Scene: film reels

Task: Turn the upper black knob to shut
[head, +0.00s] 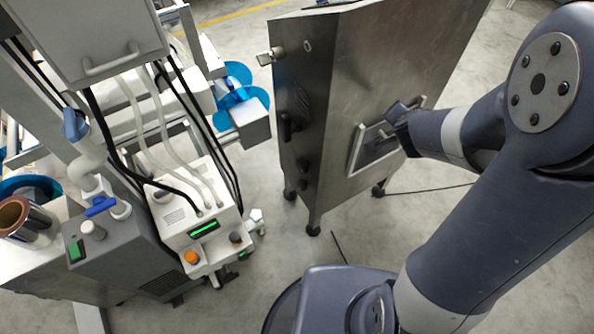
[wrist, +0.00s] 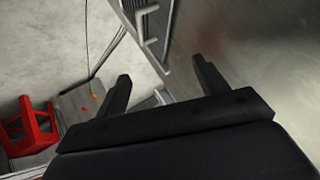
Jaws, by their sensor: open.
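A tall steel cabinet (head: 350,90) stands at the centre of the head view. Its narrow left face carries a dark upper knob or handle (head: 286,127), with smaller dark fittings (head: 301,166) lower down. Their turn positions are too small to read. My gripper (head: 400,114) is beside the cabinet's wide right face, near a framed panel, apart from the upper knob. In the wrist view my gripper (wrist: 161,68) has its two black fingers spread with nothing between them. The cabinet's steel face (wrist: 235,50) fills the right there; the black knobs do not clearly show.
A white machine (head: 190,215) with orange and dark knobs, hoses and a green display stands left of the cabinet. A metal fitting (head: 270,55) juts from the cabinet's upper left edge. A red stool (wrist: 30,125) shows in the wrist view. Bare floor lies between machine and cabinet.

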